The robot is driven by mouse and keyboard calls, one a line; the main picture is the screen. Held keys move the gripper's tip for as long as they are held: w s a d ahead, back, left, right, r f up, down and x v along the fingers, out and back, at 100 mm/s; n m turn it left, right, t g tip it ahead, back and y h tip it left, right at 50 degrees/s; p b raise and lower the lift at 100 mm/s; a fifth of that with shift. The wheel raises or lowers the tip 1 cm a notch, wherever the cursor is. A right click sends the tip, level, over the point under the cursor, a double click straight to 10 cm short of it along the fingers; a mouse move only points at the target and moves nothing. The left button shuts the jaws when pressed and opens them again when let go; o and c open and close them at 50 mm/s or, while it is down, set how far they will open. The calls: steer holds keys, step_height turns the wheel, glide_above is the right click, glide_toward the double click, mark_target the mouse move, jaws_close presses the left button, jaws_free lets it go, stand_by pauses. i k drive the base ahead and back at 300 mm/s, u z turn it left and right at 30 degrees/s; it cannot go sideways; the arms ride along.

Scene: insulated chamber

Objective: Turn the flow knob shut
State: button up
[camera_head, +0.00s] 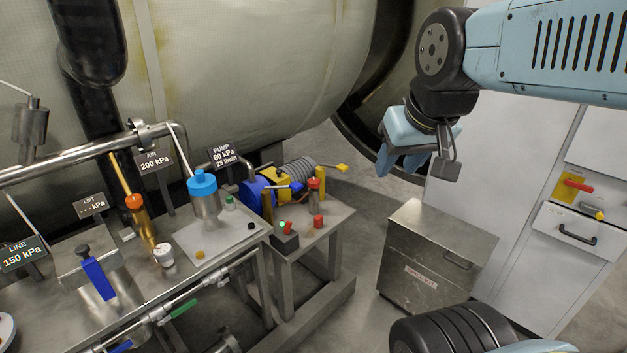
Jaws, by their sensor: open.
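No knob carries a readable "flow" label, so I cannot tell which one it is. A round blue knob (202,184) tops a metal cylinder (206,210) on a pale plate on the bench. An orange-red knob (134,201) tops a brass valve (143,227) to its left. A red knob (314,183) tops a small grey cylinder on the lower pump stand. My gripper (398,168) is open and empty, hanging in the air right of the pump stand and apart from all the knobs. Its fingers are partly turned from view.
The bench (180,290) also holds a blue lever (98,278) and a white cup-like part (164,255). Pipes run along its back and front. A blue and yellow pump (262,190) sits on the stand. A steel box (430,255) stands on the floor below my gripper.

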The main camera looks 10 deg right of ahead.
mark_target(312, 182)
steer(key=u, duration=0.1)
steer(key=i, duration=0.9)
steer(key=z, duration=0.1)
